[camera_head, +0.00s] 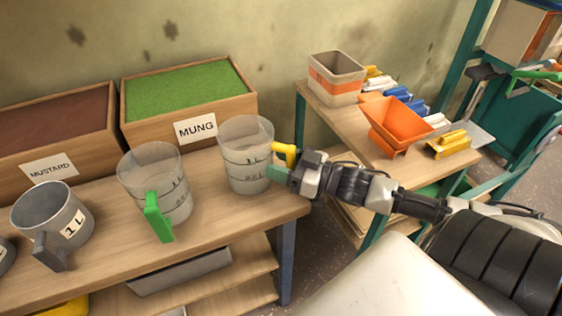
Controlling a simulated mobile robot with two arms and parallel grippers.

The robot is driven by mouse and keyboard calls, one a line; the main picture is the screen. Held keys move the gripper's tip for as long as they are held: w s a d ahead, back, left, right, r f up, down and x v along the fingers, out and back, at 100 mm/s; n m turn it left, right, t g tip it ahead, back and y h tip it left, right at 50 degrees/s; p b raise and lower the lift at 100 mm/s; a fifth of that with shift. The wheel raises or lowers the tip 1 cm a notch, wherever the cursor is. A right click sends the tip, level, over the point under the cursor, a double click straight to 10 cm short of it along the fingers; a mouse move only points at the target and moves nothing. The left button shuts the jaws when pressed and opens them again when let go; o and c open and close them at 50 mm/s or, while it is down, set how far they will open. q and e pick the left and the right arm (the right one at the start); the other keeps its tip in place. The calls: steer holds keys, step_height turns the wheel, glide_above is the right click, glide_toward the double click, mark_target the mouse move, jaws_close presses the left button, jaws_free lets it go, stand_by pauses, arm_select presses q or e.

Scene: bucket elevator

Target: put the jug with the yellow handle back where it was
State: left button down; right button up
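The clear jug with the yellow handle (246,160) is upright at the right end of the wooden bench, in front of the MUNG box. It looks empty, and its base appears to be on the bench top. Its yellow handle (285,151) points right. My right gripper (280,172) comes in from the right at the handle. One teal finger shows beside the jug wall and covers the handle's lower part. The other finger is hidden, so I cannot tell whether the grip is closed. My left gripper is out of view.
A clear jug with a green handle (158,217) stands close on the left, and a grey 1 L jug (66,219) farther left. Boxes of mustard (52,170) and mung (137,134) line the back. A side table (350,122) holds an orange hopper (397,126) and scoops.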

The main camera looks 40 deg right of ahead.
steer(key=shift+s, duration=0.1)
steer(key=p+v, duration=0.2)
steer(key=v, duration=1)
